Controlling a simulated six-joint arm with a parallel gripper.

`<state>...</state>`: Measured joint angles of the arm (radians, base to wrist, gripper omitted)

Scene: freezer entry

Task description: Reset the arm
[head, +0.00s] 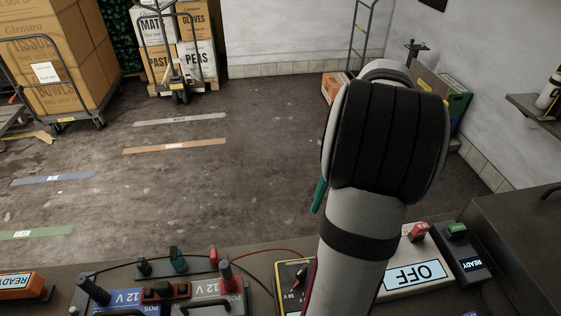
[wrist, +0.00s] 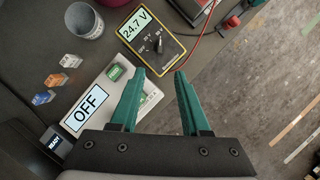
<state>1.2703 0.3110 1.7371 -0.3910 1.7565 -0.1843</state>
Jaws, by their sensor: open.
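My arm rises from the bench's front edge in the head view and bends away from me, hiding most of my gripper. Only a teal sliver of the gripper shows there, beside the arm's left side. In the wrist view my gripper (wrist: 160,74) has its two teal fingers spread apart with nothing between them. It hangs over the bench edge, with the dark floor beyond its right finger. A pale box with an OFF display (head: 420,275) stands right of my arm; it also shows beneath the left finger in the wrist view (wrist: 88,108).
A yellow multimeter (wrist: 150,38) reads 24.7 V. Two 12 V batteries (head: 215,297) with cables stand at the bench's left. A grey cup (wrist: 84,20) and small coloured blocks (wrist: 55,80) lie near the box. The floor beyond is largely clear.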

